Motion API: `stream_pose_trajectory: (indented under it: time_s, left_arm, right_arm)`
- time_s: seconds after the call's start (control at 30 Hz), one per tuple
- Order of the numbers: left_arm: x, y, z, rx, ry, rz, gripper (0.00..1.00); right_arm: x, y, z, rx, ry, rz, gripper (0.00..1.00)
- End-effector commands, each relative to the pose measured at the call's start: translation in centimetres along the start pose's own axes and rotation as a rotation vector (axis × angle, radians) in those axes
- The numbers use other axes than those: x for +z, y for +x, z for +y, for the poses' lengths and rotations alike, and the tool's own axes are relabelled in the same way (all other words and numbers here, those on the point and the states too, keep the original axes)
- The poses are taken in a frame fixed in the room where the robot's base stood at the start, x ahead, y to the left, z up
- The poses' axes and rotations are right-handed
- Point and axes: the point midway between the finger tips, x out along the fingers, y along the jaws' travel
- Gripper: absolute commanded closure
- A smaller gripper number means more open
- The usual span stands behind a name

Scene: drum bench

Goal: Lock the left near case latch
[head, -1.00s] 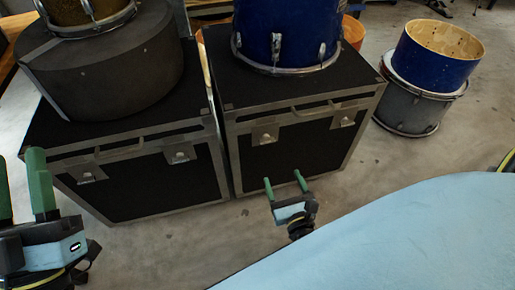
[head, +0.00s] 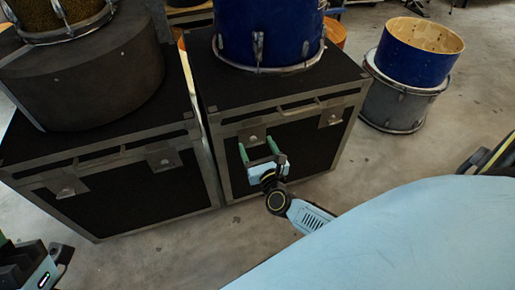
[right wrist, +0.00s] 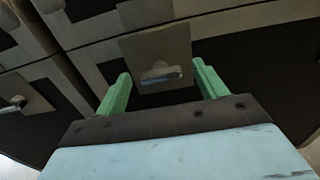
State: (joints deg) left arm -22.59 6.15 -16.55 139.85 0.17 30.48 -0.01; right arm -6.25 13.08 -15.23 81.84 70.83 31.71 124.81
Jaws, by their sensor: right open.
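The right-hand black case (head: 290,155) has two metal latches on its front: a left one (head: 246,130) and a right one (head: 332,117). My right gripper (head: 257,144) is open in front of the left latch. In the right wrist view, this latch plate (right wrist: 155,48) with its silver turn-piece (right wrist: 161,73) shows between the two green fingers, with a gap on each side. The turn-piece lies nearly level; I cannot tell if it is locked. Contact with the fingers is not visible. My left gripper (head: 28,268) is at the bottom left corner, its fingers mostly out of view.
A second black case (head: 120,196), with its own latches, stands close on the left under a dark round drum case (head: 85,75). A blue drum (head: 265,35) sits on the right-hand case. More drums (head: 410,75) stand at right. A light blue surface (head: 400,235) fills the lower right.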

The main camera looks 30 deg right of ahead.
Motion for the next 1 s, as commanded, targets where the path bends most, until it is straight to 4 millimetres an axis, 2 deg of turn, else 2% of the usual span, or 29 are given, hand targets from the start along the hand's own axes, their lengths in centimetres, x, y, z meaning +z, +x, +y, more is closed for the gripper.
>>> stream_pose_trajectory:
  time_s: [0.17, 0.2, 0.53, 0.77, 1.0]
  left_arm:
    - [-0.01, 0.02, 0.0, 0.0, 0.0, 0.001, 0.64]
    - [-0.01, 0.02, 0.0, 0.0, 0.0, 0.0, 0.64]
    - [0.0, 0.03, -0.01, 0.0, 0.001, 0.0, 0.64]
    - [0.01, 0.08, -0.02, 0.0, 0.001, -0.003, 0.64]
    - [0.31, 0.34, -0.03, -0.001, 0.001, -0.029, 0.64]
  right_arm:
    - [0.02, 0.01, 0.0, 0.0, 0.0, 0.0, 0.29]
    - [0.02, 0.01, 0.0, 0.0, 0.0, 0.0, 0.32]
    - [0.02, -0.02, 0.01, 0.0, -0.001, 0.0, 0.74]
    - [0.02, -0.03, 0.01, 0.0, -0.02, 0.0, 0.74]
    - [0.04, -0.04, 0.06, -0.001, -0.127, 0.0, 0.74]
